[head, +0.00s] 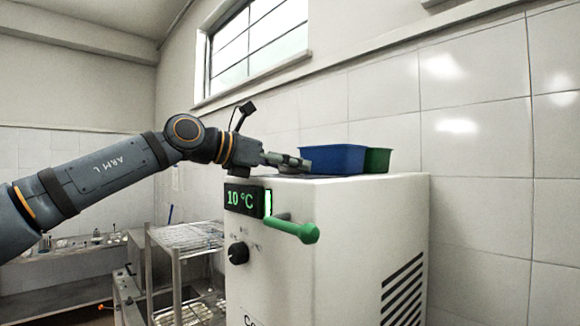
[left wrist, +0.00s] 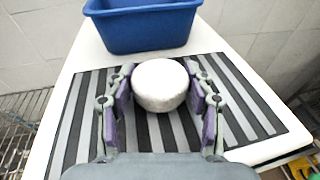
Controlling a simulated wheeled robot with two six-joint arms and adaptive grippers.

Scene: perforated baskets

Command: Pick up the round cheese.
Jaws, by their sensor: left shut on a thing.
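The round cheese (left wrist: 160,85) is white and squat. It sits between the two fingers of my left gripper (left wrist: 160,110) in the left wrist view, over a dark and light striped area of a white top. My left gripper is shut on it. In the head view my left gripper (head: 287,161) is low over the front of the white cabinet's top, and I cannot make out the cheese there. I cannot tell whether the cheese touches the top. My right gripper is not in view.
A blue basket (head: 333,159) stands just beyond the gripper, also in the left wrist view (left wrist: 145,30). A green basket (head: 376,160) is behind it. The white cabinet (head: 345,230) has a 10 °C display and a green handle (head: 292,229). A wire rack (head: 187,237) stands left.

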